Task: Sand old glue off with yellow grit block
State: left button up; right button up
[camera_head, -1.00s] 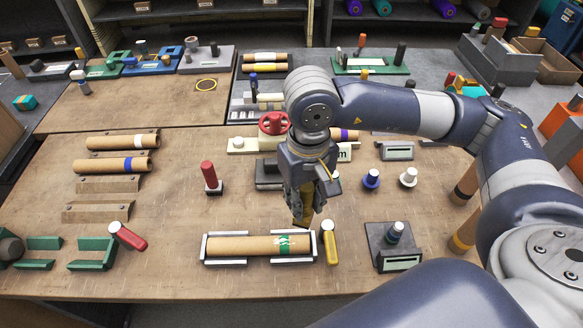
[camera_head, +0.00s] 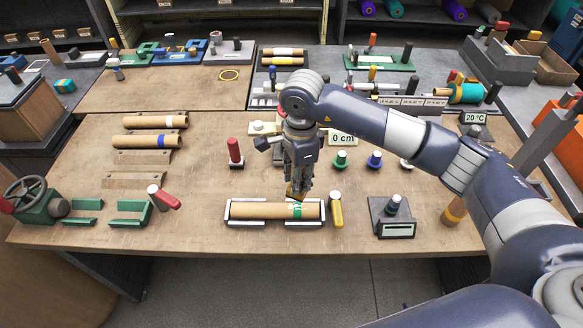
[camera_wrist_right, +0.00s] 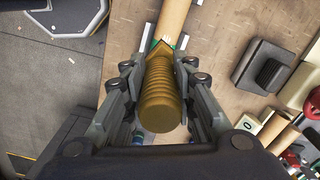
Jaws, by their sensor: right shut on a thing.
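A cardboard tube (camera_head: 262,211) with a green band (camera_head: 298,211) near its right end lies in a white-edged cradle (camera_head: 230,216) at the table's front. My right gripper (camera_head: 295,185) points down over the tube's right end. It is shut on a ribbed, brownish-yellow block (camera_wrist_right: 163,95), which also shows at the fingertips in the head view (camera_head: 294,194). The block's pointed end overlaps the tube (camera_wrist_right: 176,18) in the wrist view; I cannot tell whether they touch. My left gripper is out of view.
Two tubes (camera_head: 147,141) lie on brown racks at left. A grey stand (camera_head: 395,219) is at right. Bare table lies left of the cradle.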

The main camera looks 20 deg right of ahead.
jog(key=shift+w+a+f+m, duration=0.1)
jog(key=shift+w+a+m, duration=0.3)
jog(key=shift+m, duration=0.6)
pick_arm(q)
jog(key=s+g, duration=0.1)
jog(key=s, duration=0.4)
pick_arm(e)
jog(key=shift+w+a+f+m+p, duration=0.1)
jog(key=shift+w+f+m+p, duration=0.3)
jog(key=shift+m, duration=0.7)
jog(key=shift+w+f+b, duration=0.1)
jog(key=shift+b, duration=0.3)
jog(key=shift+f+b, duration=0.25)
jog(key=shift+b, duration=0.05)
notch_tip(320, 180, down, 5)
jog(key=b, duration=0.4)
jog(key=shift+r, duration=0.5)
jog(key=shift+f, duration=0.25)
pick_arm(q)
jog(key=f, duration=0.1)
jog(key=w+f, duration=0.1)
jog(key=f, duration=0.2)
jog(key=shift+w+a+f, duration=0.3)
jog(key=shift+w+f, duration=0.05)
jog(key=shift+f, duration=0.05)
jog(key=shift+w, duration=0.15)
